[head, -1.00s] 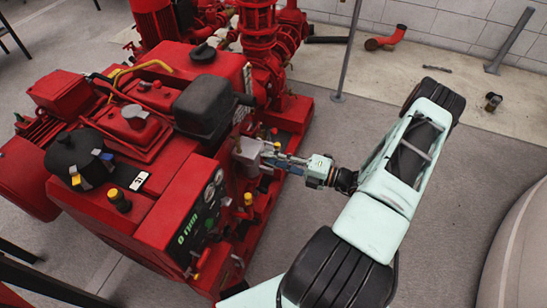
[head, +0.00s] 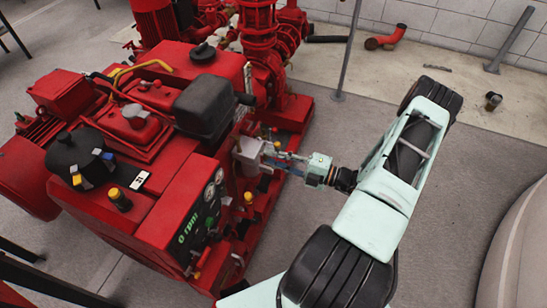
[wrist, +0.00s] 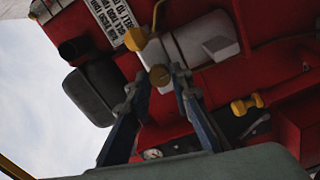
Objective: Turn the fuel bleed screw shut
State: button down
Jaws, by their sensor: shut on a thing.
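The fuel bleed screw (wrist: 159,75) shows in the wrist view as a small round brass head with a slot. It sits by the pale grey housing (wrist: 205,40) on the red engine. My gripper (wrist: 160,80) has its two blue fingers closed in on the screw, one on each side, with the tips at its head. In the head view my gripper (head: 277,158) reaches from the right to the grey housing (head: 250,153) on the engine's near side. The screw is too small to make out there.
A yellow knob (wrist: 135,39) stands just left of the housing, and a yellow fitting (wrist: 246,104) lies to the right. A black tank (head: 205,105) sits above. The gauge panel (head: 202,215) is left of my gripper. The floor right of my arm is mostly clear.

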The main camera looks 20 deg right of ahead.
jog(key=c, duration=2)
grip_release()
jog(key=v, duration=1.2)
jog(key=shift+s, duration=0.1)
